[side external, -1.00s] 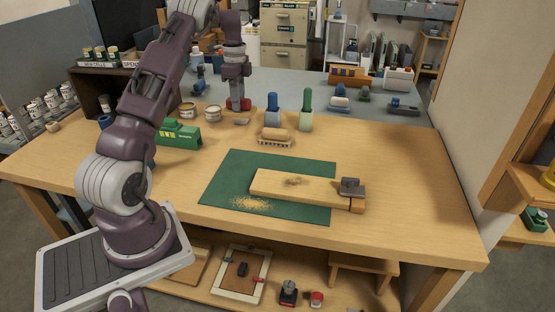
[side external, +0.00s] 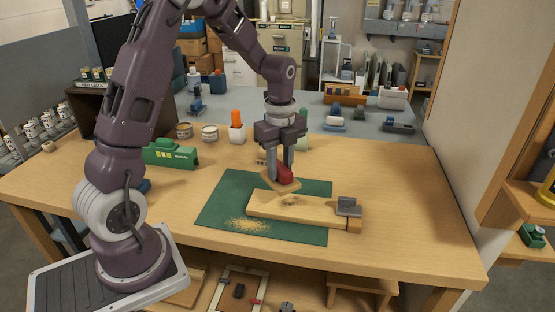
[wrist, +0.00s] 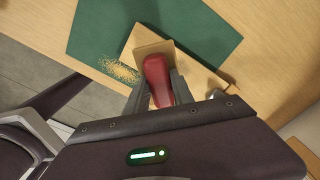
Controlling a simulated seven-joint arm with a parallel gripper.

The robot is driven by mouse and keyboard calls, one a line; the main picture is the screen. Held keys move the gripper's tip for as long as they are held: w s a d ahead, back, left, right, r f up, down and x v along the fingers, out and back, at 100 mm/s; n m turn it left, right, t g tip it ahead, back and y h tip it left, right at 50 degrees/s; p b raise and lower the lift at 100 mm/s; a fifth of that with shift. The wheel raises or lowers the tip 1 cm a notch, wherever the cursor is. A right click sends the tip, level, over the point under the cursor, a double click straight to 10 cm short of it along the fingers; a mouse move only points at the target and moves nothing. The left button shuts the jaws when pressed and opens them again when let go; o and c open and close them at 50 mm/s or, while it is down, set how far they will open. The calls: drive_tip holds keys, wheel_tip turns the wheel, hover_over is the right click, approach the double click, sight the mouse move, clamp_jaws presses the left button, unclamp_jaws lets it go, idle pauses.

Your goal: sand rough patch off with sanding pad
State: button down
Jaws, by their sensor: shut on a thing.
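My gripper (side external: 281,168) is shut on the sanding pad, with a finger on each side of its red handle (wrist: 157,78). The pad's flat tan base (side external: 281,186) is tilted and hangs at the far left part of the wooden board (side external: 318,212). I cannot tell whether it touches the board. The rough patch (side external: 291,199) is a dark smudge on the board's top, just below and right of the pad in the side view. In the wrist view the pad and fingers cover part of the board (wrist: 198,76).
The board lies on a green mat (side external: 215,212) with pale dust (side external: 247,224) on it. A grey clamp (side external: 348,206) sits at the board's right end. A green block-like tool (side external: 170,154) and an orange-topped bottle (side external: 237,122) stand to the left. The bench's right side is clear.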

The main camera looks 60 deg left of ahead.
drive_tip(key=shift+f, duration=3.05)
drive_tip(key=shift+w+f, duration=0.1)
drive_tip(key=shift+f, duration=0.4)
drive_tip(key=shift+w+d+f, duration=0.1)
drive_tip(key=shift+w+d, duration=2.55)
drive_tip(key=shift+d, duration=0.05)
drive_tip(key=shift+s+a, duration=2.5)
drive_tip(key=shift+a, duration=0.05)
drive_tip(key=r, duration=0.2)
drive_tip(key=shift+s+a+r, duration=0.2)
drive_tip(key=shift+s+r, duration=0.05)
drive_tip(key=shift+r, duration=2.9)
drive_tip(key=shift+f, duration=0.15)
